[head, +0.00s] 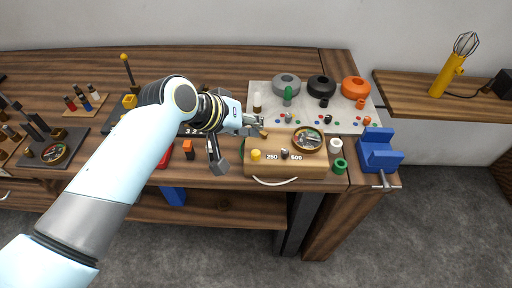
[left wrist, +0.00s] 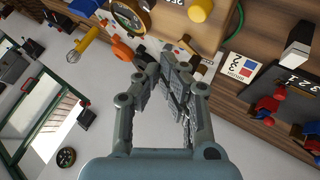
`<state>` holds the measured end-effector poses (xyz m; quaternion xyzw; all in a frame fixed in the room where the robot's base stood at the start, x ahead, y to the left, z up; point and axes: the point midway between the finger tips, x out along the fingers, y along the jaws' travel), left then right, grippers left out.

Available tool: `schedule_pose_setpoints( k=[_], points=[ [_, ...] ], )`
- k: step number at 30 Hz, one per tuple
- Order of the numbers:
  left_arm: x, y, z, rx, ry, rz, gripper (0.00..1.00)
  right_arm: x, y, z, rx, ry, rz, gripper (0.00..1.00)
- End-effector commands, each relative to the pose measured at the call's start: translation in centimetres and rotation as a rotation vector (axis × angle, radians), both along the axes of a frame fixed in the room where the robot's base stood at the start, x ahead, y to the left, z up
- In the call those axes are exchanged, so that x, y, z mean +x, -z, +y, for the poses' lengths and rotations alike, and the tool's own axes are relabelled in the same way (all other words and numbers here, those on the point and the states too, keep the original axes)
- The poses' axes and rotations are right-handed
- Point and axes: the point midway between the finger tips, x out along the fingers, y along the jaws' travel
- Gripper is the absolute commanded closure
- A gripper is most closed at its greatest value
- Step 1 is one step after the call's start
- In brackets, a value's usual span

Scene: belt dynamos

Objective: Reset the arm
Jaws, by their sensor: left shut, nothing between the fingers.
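My left arm comes in from the left in the head view, and its gripper (head: 255,125) hovers over the workbench, by the left edge of the white board and the wooden box. The same gripper (left wrist: 178,68) fills the middle of the left wrist view. Its fingers are together with nothing between them. My right gripper is in neither view.
A wooden box (head: 262,168) with knobs and a gauge (head: 306,139) lies close to the gripper. Behind it, a white board (head: 262,88) carries grey, black and orange rings. A blue vise (head: 378,152) sits at the bench's right corner. Dark boards with posts stand left.

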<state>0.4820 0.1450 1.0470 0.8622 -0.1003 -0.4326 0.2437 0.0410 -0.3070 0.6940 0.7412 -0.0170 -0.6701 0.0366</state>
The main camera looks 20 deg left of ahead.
Motion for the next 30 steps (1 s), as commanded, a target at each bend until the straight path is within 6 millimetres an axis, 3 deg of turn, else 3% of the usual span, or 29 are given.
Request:
schedule_pose_setpoints(
  k=[16,19,23,27,30],
  points=[
    [0.0,0.0,0.0,0.0,0.0,0.0,1.0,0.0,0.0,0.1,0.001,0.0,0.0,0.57],
    [-0.7,0.0,0.4,0.019,0.008,0.005,1.0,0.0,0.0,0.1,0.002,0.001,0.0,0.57],
    [-5.0,0.0,2.6,0.131,0.051,0.05,1.0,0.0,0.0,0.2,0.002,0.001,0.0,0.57],
    [-11.1,-1.1,5.8,0.292,0.104,0.12,1.0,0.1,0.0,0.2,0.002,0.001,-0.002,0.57],
    [-14.5,-2.1,7.6,0.383,0.129,0.164,1.0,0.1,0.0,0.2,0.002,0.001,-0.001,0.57]
  ],
)
